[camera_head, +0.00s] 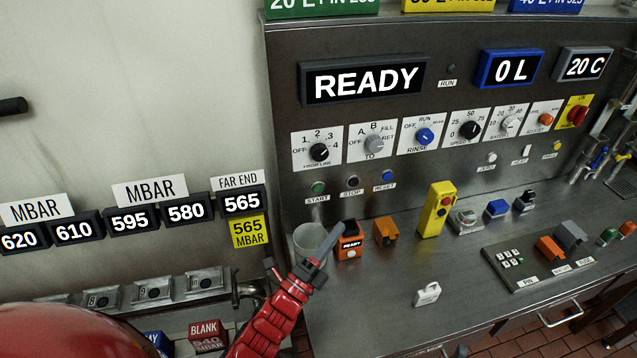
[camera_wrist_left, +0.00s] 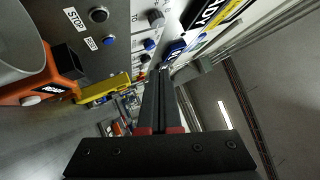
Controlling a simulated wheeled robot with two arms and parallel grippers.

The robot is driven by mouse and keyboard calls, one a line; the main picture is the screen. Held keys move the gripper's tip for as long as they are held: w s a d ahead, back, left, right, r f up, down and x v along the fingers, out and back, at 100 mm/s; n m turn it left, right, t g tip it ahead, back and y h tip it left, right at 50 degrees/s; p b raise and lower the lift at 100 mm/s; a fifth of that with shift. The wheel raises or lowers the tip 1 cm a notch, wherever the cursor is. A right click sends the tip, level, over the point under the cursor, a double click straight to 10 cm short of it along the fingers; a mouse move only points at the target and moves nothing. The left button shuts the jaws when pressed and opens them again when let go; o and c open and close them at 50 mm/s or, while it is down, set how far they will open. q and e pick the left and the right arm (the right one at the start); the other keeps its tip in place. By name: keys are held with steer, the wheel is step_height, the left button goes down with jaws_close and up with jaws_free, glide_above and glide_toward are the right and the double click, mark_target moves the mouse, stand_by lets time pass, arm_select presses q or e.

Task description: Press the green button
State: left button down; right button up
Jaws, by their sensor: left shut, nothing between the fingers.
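The green button (camera_head: 318,187) sits on the grey metal panel above the START label, at the left end of a row of small buttons. I cannot make it out in the left wrist view. My left gripper (camera_head: 338,229) comes up from the bottom of the head view on its red arm. Its dark fingers are shut and empty, and they also show in the left wrist view (camera_wrist_left: 164,72). In the head view the fingertips appear below and right of the green button, apart from it, in front of the counter items. My right gripper is not in view.
A black STOP button (camera_head: 352,181) and blue RESET button (camera_head: 387,176) sit right of the green one. A grey cup (camera_head: 308,237) and orange READY device (camera_head: 349,242) stand close to my fingers. A yellow box (camera_head: 436,210) stands farther right. The front counter is mostly clear.

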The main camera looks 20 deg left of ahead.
mark_target(318, 189)
arm_select(q)
steer(key=w+a+f+m+g+y, duration=0.2)
steer(key=m, duration=0.1)
steer(key=w+a+f+m+y+p, duration=0.1)
steer(key=w+m+y, duration=0.1)
steer(key=shift+a+g, duration=0.1)
steer(key=shift+g, duration=0.3)
steer(key=shift+w+a+p, duration=0.45)
steer(key=shift+w+a, duration=0.35)
steer(key=shift+w, duration=0.4)
steer(key=shift+w+a+p, duration=0.4)
steer(key=shift+w+a, duration=0.4)
steer(key=shift+w, duration=0.45)
steer(key=shift+w+a+p, duration=0.45)
steer(key=shift+w+a, duration=0.35)
steer(key=shift+w, duration=0.4)
